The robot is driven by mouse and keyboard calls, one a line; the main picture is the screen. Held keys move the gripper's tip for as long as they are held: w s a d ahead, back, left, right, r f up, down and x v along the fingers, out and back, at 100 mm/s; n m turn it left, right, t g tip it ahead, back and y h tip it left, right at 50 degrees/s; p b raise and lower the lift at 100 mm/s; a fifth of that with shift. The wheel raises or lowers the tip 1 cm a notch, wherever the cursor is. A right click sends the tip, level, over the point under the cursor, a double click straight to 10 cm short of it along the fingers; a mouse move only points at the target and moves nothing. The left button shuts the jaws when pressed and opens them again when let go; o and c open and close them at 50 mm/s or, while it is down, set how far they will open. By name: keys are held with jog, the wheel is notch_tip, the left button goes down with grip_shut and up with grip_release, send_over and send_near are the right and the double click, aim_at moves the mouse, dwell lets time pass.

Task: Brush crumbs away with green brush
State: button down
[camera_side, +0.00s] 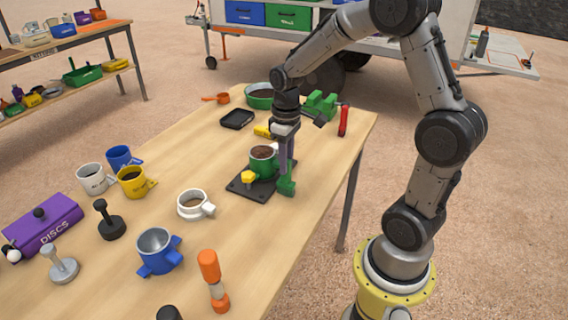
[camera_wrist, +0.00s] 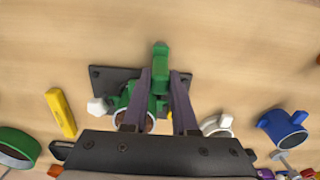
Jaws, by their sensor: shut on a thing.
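My gripper (camera_side: 286,172) points down at the right of the black base plate (camera_side: 241,189). Its dark purple fingers are shut on the green brush (camera_side: 286,187), whose lower part shows below the fingertips. In the wrist view the brush (camera_wrist: 160,60) sits between my fingertips (camera_wrist: 160,75) at the plate's edge. Beside it on the plate stands a green mold (camera_side: 262,167) filled with brown soil (camera_side: 264,152); in the wrist view my fingers partly cover this mold (camera_wrist: 133,99). Loose crumbs are too small to make out.
A yellow knob (camera_side: 248,177) stands on the plate's front. A white cup (camera_side: 195,206), blue mold (camera_side: 158,252) and black tamper (camera_side: 109,222) stand nearer the camera. A black tray (camera_side: 237,119), green bowl (camera_side: 259,96) and red tool (camera_side: 343,120) lie farther back. The table's right edge is close.

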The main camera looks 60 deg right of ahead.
jog(key=shift+d+f, duration=0.1)
jog(key=shift+d, duration=1.7)
jog(key=shift+d, duration=0.1)
jog(key=shift+d, duration=3.8)
jog(key=shift+s+a+f, duration=0.1)
jog(key=shift+s+a, duration=0.05)
jog(key=shift+a, duration=5.1)
jog(key=a, duration=0.5)
jog(key=shift+a+r, duration=0.15)
jog(key=shift+r, duration=0.05)
jog(key=shift+r, duration=0.1)
